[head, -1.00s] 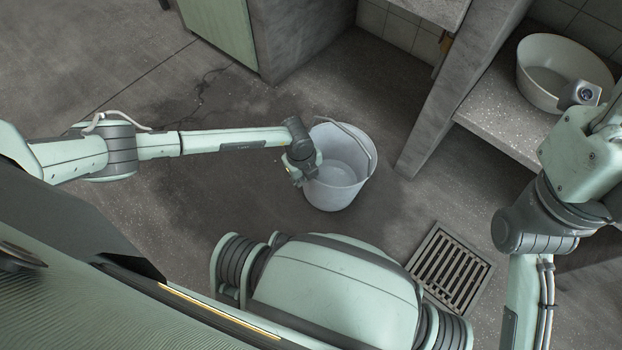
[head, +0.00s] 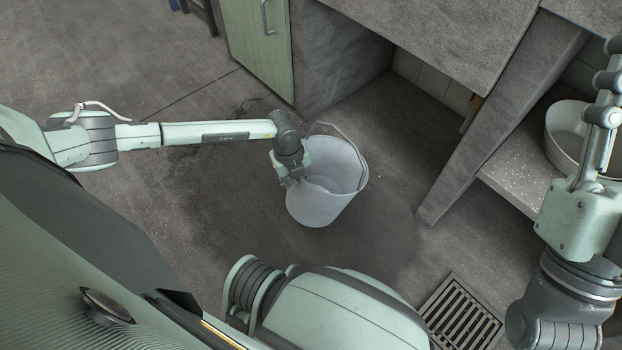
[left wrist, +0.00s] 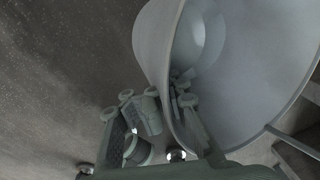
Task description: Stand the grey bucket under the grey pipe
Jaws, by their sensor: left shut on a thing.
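The grey bucket (head: 322,202) is in the middle of the head view, its open top facing up and its handle against the far rim. It leans a little; I cannot tell whether its base touches the floor. My left gripper (head: 291,180) is shut on the bucket's near left rim. In the left wrist view the bucket's wall (left wrist: 155,50) runs between the fingers (left wrist: 165,115). My right gripper (head: 607,90) is at the upper right, far from the bucket, and its jaws are unclear. I cannot make out the grey pipe in either view.
A concrete bench (head: 440,35) with a recess under it stands behind the bucket, with a pillar (head: 500,125) to the right. A white basin (head: 566,135) sits on the low shelf (head: 515,185). A floor drain (head: 460,315) lies front right. Open floor is at the left.

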